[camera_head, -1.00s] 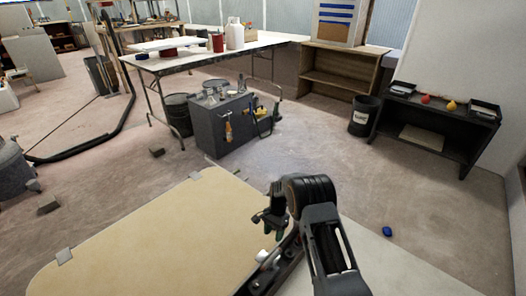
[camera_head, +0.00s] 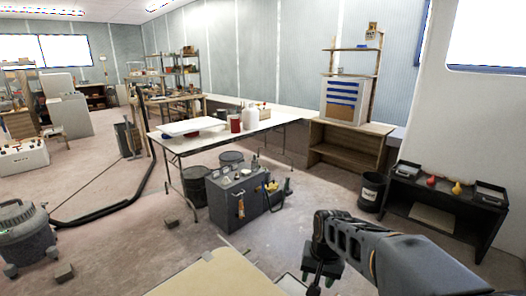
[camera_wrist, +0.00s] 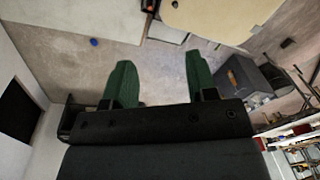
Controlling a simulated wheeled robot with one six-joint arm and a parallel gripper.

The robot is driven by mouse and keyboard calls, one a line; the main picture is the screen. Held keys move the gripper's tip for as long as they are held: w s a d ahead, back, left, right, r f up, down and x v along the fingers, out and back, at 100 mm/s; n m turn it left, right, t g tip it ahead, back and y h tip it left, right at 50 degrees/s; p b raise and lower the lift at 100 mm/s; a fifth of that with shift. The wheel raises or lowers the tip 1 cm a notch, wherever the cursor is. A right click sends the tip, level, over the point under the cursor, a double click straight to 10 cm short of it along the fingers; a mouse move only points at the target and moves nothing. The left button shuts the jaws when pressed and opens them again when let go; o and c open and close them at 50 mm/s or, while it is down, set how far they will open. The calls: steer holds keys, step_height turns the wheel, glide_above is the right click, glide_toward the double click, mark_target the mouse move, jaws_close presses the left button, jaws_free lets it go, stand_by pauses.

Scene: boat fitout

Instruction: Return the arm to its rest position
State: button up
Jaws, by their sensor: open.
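My gripper shows in the wrist view (camera_wrist: 160,88), with its two green fingers apart and nothing between them. The wrist picture looks upside down, with the floor beyond the fingers. In the head view my arm reaches in from the lower right, and my gripper (camera_head: 318,278) hangs low at its end, partly cut off by the bottom edge. It is above the floor, just right of a tan board (camera_head: 212,278).
A grey tool cabinet (camera_head: 232,210) stands ahead, before a long white table (camera_head: 185,142). A black shelf unit (camera_head: 440,208) and a black bin (camera_head: 371,190) stand at right. A grey vacuum (camera_head: 24,238) is at far left. A small blue object (camera_wrist: 94,42) lies on open floor.

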steer(key=s+d+r+n+t+p, duration=0.2)
steer(key=s+r+n+p, duration=0.1)
steer(key=s+r+p, duration=0.5)
step_height(320, 180, up, 6)
steer(key=s, duration=0.3)
steer(key=shift+d+t+h+p, duration=0.2)
steer(key=shift+t+h+p, duration=0.1)
steer(key=shift+h, duration=0.1)
steer(key=shift+c, duration=0.3)
steer(key=shift+c, duration=0.6)
steer(key=shift+a, duration=0.15)
